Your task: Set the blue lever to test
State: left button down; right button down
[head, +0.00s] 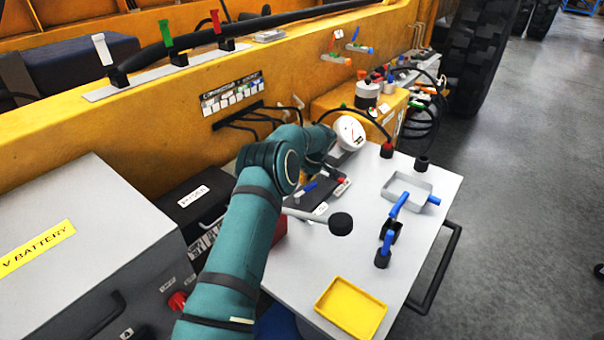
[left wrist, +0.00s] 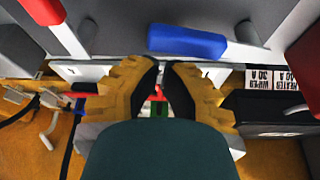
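The blue lever (head: 309,188), a blue grip on a pale shaft, stands on a dark panel (head: 326,190) with small white labels, whose wording I cannot read. In the left wrist view the blue lever (left wrist: 187,41) lies just past my left fingertips. A red-gripped lever (head: 341,181) stands on its right in the head view; it also shows at upper left in the left wrist view (left wrist: 66,30). My left gripper (left wrist: 167,66) has a gap between its tan, dark-padded fingers, with nothing held. Its fingers are hidden in the head view. My right gripper is not in view.
A white round gauge (head: 348,132) stands close to my left wrist. A fuse box (left wrist: 272,110) lies beside the gripper. The table's centre has free room.

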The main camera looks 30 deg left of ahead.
pick_arm(q)
jog(key=shift+s+d, duration=0.1)
jog(key=shift+d, duration=0.2)
